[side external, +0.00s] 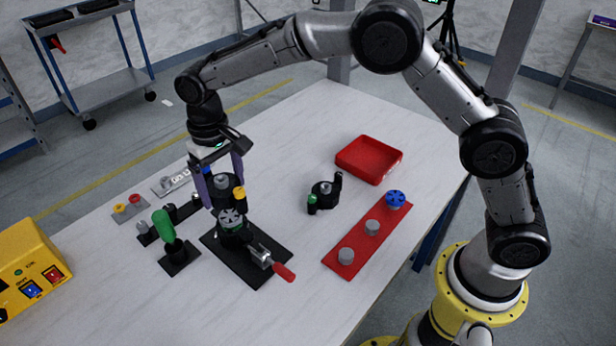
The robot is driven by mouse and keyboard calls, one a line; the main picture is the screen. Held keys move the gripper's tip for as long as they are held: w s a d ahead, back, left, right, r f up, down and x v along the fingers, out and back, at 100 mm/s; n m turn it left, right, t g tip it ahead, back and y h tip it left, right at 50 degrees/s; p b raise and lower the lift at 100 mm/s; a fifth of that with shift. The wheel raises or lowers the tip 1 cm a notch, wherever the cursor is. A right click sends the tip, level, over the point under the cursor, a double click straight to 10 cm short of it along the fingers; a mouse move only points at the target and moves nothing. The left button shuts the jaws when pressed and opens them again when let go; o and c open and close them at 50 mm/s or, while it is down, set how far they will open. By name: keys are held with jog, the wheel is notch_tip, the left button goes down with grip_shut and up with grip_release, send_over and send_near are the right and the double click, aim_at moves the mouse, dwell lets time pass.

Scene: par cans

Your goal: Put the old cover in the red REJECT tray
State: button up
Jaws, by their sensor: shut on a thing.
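My gripper (221,187) is shut on a black cover (226,197) with a grey knob on top and a yellow-capped post at its right side. It holds this cover just over a round housing (233,236) with a grey, finned wheel showing, on a black base plate (252,264). Whether the cover still touches the housing I cannot tell. The red tray (369,174) is at the back right of the table and looks empty. A second black cover (323,195), with a green-capped post, lies on the table between them.
A red strip (343,264) with grey pegs and a blue wheel (396,198) lies at the right. A red-handled clamp (283,271) sticks out of the base plate. A green-topped device (165,224) stands left of it. A yellow box (30,265) is at the far left.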

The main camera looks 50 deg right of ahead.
jog(key=shift+r, duration=0.4)
